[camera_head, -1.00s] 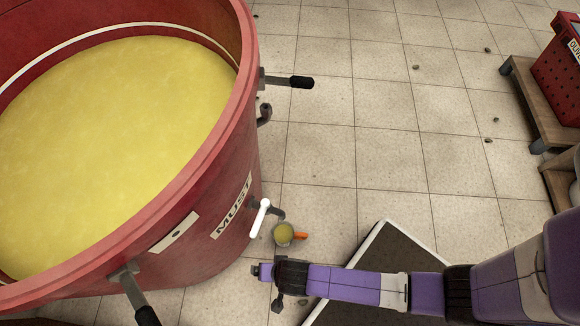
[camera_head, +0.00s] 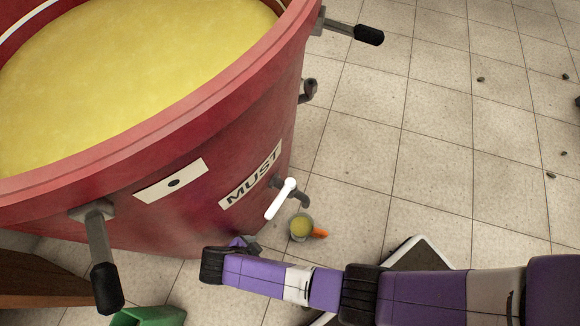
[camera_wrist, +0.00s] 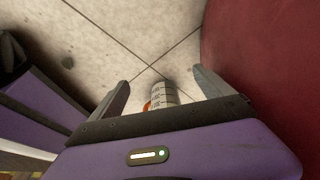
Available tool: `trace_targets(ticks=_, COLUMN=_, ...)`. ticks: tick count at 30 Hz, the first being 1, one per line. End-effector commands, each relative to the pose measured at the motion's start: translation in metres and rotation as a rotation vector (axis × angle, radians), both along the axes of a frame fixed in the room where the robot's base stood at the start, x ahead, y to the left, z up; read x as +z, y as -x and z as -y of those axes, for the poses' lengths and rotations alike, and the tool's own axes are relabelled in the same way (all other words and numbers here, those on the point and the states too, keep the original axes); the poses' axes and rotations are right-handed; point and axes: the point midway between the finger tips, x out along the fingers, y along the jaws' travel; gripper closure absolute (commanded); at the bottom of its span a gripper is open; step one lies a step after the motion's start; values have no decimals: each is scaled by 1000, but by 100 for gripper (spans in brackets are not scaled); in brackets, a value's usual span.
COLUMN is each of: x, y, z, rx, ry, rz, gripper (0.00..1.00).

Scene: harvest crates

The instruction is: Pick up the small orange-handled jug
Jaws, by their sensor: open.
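The small jug (camera_head: 301,227) holds yellow liquid, and its orange handle points right. It stands low beside the red vat, near the spout of the white-levered tap (camera_head: 284,196). In the wrist view the jug (camera_wrist: 165,92) shows a pale side with dark markings and a bit of orange at its left. My gripper (camera_wrist: 160,77) is open, with the jug showing between its two fingers. In the head view my gripper (camera_head: 244,243) is left of the jug, near the vat wall, and mostly hidden by my wrist. I cannot tell whether a finger touches the jug.
The large red vat (camera_head: 230,150), labelled MUST and full of yellow liquid, fills the left, with dark-gripped handles sticking out. A dark, white-edged mat or platform (camera_head: 420,252) lies partly under my arm. A green object (camera_head: 148,316) is at bottom left. Tiled floor at right is mostly clear.

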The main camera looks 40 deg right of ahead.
Motion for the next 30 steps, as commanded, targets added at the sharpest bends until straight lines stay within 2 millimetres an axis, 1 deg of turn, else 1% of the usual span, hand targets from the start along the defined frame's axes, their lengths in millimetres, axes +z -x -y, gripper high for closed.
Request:
trace_targets(ticks=1, x=4, y=1, z=12, rx=-5, ry=2, rz=-2, gripper=9)
trace_targets(ticks=12, x=2, y=0, z=83, rx=-3, ry=0, rz=-1, gripper=9)
trace_targets(ticks=16, x=0, y=0, z=98, rx=0, ry=0, rz=-1, gripper=9)
trace_targets(ticks=23, x=0, y=-1, z=112, rx=0, ry=-1, rz=0, gripper=9)
trace_targets(ticks=26, x=1, y=-1, z=127, rx=-2, ry=0, rz=0, gripper=9)
trace_targets(ticks=29, x=1, y=0, z=146, rx=-4, ry=0, rz=-1, gripper=9)
trace_targets(ticks=30, x=-3, y=-1, z=152, rx=-3, ry=0, rz=-1, gripper=9)
